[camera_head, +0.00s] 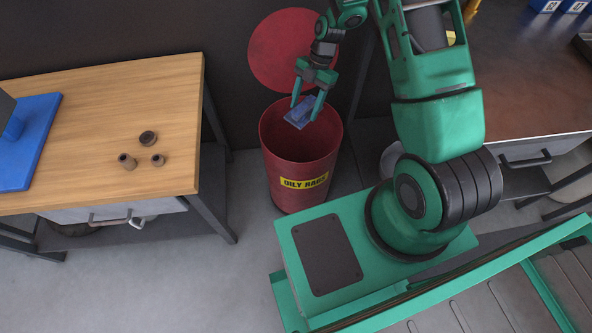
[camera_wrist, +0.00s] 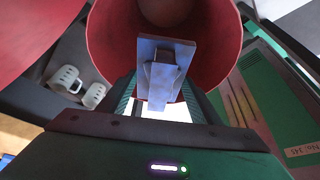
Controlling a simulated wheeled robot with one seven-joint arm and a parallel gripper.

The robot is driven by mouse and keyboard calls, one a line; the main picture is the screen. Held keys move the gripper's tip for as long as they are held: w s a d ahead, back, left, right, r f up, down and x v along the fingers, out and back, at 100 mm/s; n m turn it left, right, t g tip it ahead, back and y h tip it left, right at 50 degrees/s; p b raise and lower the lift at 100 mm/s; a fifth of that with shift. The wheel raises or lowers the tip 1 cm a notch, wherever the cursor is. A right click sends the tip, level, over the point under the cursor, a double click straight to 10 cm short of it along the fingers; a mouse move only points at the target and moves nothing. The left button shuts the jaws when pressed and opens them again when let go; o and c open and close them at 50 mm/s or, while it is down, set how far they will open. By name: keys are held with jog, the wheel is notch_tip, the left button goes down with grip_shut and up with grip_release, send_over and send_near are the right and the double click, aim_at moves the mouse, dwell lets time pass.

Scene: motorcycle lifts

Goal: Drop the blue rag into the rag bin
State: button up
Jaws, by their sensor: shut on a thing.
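The blue rag (camera_head: 300,112) is held between the fingers of my gripper (camera_head: 308,103), over the open mouth of the rag bin. The rag bin (camera_head: 292,180) is a red drum with a yellow "OILY RAGS" label, standing on the floor between two benches. Its round red lid (camera_head: 290,50) is raised behind it. In the wrist view, my gripper (camera_wrist: 160,95) is shut on the rag (camera_wrist: 168,50), which looks flat and folded. The bin's red inner wall (camera_wrist: 112,40) surrounds the rag there. I cannot tell exactly how far the rag is above the rim.
A wooden bench (camera_head: 90,110) stands at left, with several small brown parts (camera_head: 148,138) and a blue mat (camera_head: 28,140). A dark-topped bench (camera_head: 525,85) stands at right. White mugs (camera_wrist: 66,80) show in the wrist view. Floor is clear at lower left.

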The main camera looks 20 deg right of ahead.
jog(key=shift+f, duration=2.95)
jog(key=o, duration=1.3)
jog(key=v, duration=1)
jog(key=shift+w+d+r, duration=0.15)
jog(key=shift+d+r, duration=0.05)
jog(key=shift+r, duration=0.05)
jog(key=shift+r, duration=0.1)
